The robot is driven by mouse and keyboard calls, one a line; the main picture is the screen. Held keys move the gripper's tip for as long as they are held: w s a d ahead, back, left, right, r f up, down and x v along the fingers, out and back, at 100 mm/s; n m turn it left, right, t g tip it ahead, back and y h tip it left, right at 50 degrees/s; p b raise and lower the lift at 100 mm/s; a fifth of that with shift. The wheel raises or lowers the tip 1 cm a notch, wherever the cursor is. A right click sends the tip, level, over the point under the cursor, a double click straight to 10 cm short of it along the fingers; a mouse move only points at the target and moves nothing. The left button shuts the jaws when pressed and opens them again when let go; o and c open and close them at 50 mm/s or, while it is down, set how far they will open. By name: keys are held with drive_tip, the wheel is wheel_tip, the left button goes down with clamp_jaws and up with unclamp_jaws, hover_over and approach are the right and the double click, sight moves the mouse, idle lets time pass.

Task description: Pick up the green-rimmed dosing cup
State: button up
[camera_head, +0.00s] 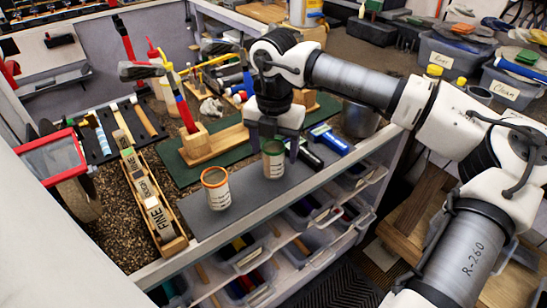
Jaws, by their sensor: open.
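The green-rimmed dosing cup (273,162) stands upright on a dark grey mat (243,203) near the front edge of the workbench. My gripper (274,150) points down over this cup, with its fingers at either side of the cup's upper part. The gripper is open; whether a finger touches the cup cannot be told. A similar cup with an orange rim (215,188) stands upright on the same mat, to the left and nearer the camera.
A wooden block stand (214,146) holding a club lies on a green mat behind the cups. Blue-headed tools (328,138) and a metal bowl (359,120) are to the right. A long wooden rack (150,195) stands left. The mat's front strip is clear.

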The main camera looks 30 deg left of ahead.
sight(274, 160)
drive_tip(key=shift+s+f+p, duration=0.1)
drive_tip(key=shift+f+p, duration=0.4)
drive_tip(key=shift+f, duration=1.4)
drive_tip(key=c, duration=1.1)
drive_tip(key=shift+r, duration=0.1)
